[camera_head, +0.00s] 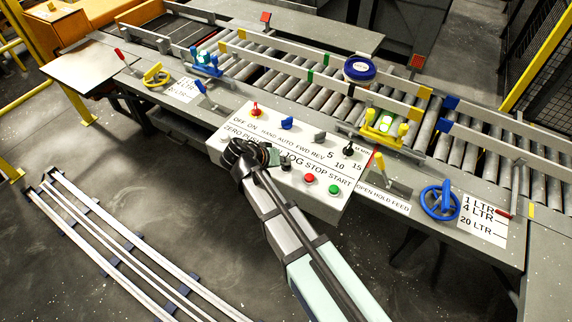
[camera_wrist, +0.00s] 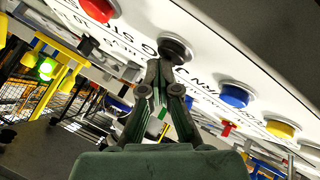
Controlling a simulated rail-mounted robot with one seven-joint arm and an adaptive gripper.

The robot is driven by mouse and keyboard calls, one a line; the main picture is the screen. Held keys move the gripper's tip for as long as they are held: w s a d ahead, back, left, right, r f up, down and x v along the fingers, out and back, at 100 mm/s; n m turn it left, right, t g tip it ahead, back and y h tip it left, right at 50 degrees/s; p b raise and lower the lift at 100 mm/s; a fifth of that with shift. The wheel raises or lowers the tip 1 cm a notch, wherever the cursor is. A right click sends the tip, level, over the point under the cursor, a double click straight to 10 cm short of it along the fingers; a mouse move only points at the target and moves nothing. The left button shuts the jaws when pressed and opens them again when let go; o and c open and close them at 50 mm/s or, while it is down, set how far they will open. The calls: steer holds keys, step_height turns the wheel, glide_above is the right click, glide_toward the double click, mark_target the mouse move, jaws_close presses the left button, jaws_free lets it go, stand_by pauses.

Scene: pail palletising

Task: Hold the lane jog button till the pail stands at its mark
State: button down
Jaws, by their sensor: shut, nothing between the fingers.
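The white pail with a blue lid (camera_head: 359,70) stands upright on the roller lane (camera_head: 316,92), between the guide rails. Green and yellow bands mark the rails on either side of it; I cannot tell which is its mark. The white control panel (camera_head: 341,206) is in front of the lane. The black jog button (camera_wrist: 174,48) is right at my fingertips in the wrist view, and a black button also shows beside my gripper in the head view (camera_head: 286,165). My gripper (camera_wrist: 163,77) is shut and empty. I cannot tell whether it presses the button.
The red stop button (camera_head: 309,178) and green start button (camera_head: 333,190) are to the right of my gripper. Selector knobs stand along the panel's back. A yellow fixture (camera_head: 383,130) and blue handwheel (camera_head: 440,200) are farther right. Metal rails (camera_head: 130,250) lie on the floor.

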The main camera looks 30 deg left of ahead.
steer(key=shift+r, duration=0.8)
steer(key=shift+r+p, duration=0.15)
steer(key=shift+p, duration=0.15)
steer(key=shift+r+p, duration=1)
steer(key=shift+r, duration=1.4)
